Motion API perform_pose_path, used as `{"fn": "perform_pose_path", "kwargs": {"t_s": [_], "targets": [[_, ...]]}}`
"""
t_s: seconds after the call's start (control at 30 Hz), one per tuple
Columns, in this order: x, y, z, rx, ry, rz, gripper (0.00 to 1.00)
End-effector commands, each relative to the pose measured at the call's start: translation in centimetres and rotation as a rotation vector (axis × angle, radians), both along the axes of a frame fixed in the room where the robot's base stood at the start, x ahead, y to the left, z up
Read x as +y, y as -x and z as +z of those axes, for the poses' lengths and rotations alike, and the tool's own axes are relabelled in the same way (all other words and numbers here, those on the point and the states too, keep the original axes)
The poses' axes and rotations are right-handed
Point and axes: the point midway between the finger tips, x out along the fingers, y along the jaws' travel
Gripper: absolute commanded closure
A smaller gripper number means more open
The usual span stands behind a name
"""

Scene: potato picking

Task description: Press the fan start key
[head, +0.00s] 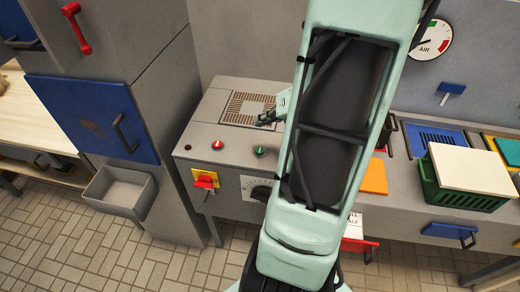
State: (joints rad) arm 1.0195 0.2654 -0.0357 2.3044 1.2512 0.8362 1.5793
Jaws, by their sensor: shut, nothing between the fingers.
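A green round control (260,152) and a red round control (217,145) sit on the front part of the grey machine's top. I cannot read a label that tells which one is the fan start key. My gripper (264,120) shows partly from behind my arm, its dark fingers shut and empty. It appears over the slotted vent grille (246,108), behind the green control in the picture, and apart from it. My pale green arm hides the machine's right part.
A red switch on a yellow plate (207,180) and a black-and-white dial (256,190) are on the machine's front. A grey bin (122,191) hangs at left below a blue door (92,118). A green crate (464,194) with a pale board stands at right.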

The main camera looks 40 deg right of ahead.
Motion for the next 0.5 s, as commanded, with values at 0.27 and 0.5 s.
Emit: {"fn": "perform_pose_path", "kwargs": {"t_s": [0.27,0.5], "targets": [[0.0,0.0,-2.2,0.0,0.001,0.001,1.0],[0.0,0.0,-5.2,0.0,0.001,0.001,1.0]]}}
